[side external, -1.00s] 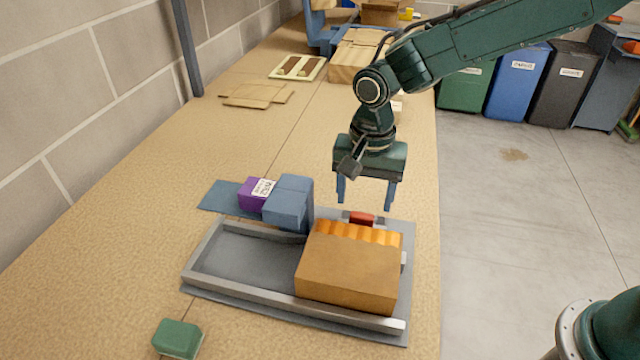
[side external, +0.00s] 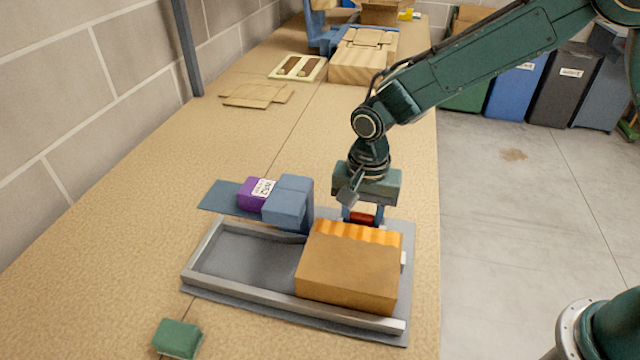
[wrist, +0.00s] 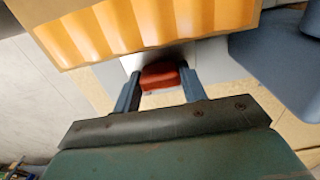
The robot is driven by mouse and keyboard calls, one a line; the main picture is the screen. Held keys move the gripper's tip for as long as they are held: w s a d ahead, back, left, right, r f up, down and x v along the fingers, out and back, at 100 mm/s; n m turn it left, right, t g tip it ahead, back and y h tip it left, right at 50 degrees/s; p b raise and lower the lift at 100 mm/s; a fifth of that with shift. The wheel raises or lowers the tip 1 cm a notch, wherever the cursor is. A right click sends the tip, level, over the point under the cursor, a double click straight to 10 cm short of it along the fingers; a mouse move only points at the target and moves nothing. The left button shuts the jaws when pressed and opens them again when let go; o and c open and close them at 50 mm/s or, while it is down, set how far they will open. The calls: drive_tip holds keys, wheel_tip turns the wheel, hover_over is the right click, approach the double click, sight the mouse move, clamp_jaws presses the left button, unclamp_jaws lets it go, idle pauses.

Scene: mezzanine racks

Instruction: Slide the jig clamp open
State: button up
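The jig is a grey tray with raised rails (side external: 225,285) on the table. A brown block with an orange ridged edge (side external: 350,265) sits at its right end. A red clamp handle (side external: 362,218) is just behind the ridged edge, and it also shows in the wrist view (wrist: 160,76). My gripper (side external: 362,221) points down over it, with one blue finger on each side. In the wrist view my gripper's fingertips (wrist: 161,78) meet the sides of the red handle, so it is shut on it. The ridged block partly hides the handle's base.
A blue-grey block fixture (side external: 287,203) and a purple labelled box (side external: 253,192) stand left of the handle. A green block (side external: 177,339) lies at the front left. Flat cardboard (side external: 257,95) and a cardboard box (side external: 362,60) are farther back. The table's right edge is close by.

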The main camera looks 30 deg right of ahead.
drive_tip(key=c, duration=0.6)
drive_tip(key=shift+o, duration=0.2)
drive_tip(key=shift+w+d, duration=1.25)
drive_tip(key=o, duration=1.4)
drive_tip(key=shift+r, duration=0.1)
wheel_tip(320, 180, up, 14)
drive_tip(key=shift+f, duration=0.15)
